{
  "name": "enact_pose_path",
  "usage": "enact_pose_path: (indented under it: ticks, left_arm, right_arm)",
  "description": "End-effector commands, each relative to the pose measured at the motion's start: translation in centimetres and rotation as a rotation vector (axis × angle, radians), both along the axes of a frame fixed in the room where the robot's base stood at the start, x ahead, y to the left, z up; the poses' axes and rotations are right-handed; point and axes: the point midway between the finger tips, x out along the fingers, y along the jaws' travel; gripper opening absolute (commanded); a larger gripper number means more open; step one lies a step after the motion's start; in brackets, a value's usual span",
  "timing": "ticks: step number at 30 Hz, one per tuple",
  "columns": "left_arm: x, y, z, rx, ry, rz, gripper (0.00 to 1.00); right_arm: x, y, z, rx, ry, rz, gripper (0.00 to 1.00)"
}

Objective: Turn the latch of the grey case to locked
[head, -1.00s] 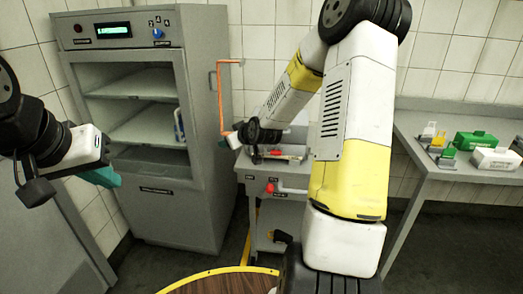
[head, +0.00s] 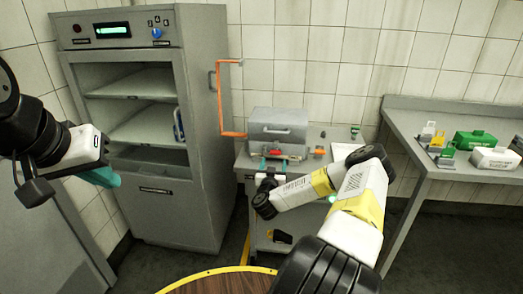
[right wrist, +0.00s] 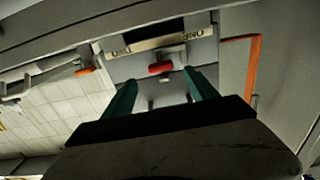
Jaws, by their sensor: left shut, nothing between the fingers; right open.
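The grey case (head: 282,122) stands closed on the cart, with a bar handle on its upper face. Its red latch (head: 276,152) is low on the front. In the right wrist view the red latch (right wrist: 160,68) lies roughly sideways below a pale strip with upside-down lettering. My right gripper (head: 270,164) is open in front of the case. In the wrist view its teal fingers (right wrist: 160,84) lie on either side of the latch, apparently short of it; contact cannot be told. My left gripper (head: 108,180) is shut and empty at the left, far from the case.
A side table (head: 398,112) at right bears green and white boxes. A round wooden table edge (head: 215,284) is at the bottom.

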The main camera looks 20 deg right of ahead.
Motion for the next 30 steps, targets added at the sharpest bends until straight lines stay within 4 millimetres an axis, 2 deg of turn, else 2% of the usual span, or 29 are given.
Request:
enact_pose_path:
  ticks: [12,23,24,26,30]
  left_arm:
    - [0.0,0.0,0.0,0.0,0.0,0.0,0.0]
    - [0.0,0.0,0.0,0.0,0.0,0.0,0.0]
    - [0.0,0.0,0.0,0.0,0.0,0.0,0.0]
    - [0.0,0.0,0.0,0.0,0.0,0.0,0.0]
    - [0.0,0.0,0.0,0.0,0.0,0.0,0.0]
  right_arm:
    - [5.5,-2.6,0.0,-0.001,0.0,0.002,0.67]
    - [6.3,-2.9,0.1,-0.001,0.0,0.004,0.67]
    - [6.3,-2.9,0.1,-0.001,0.0,0.004,0.65]
    - [6.3,-2.9,0.1,-0.001,0.0,0.004,0.54]
    - [6.3,-2.9,0.1,-0.001,0.0,0.004,0.26]
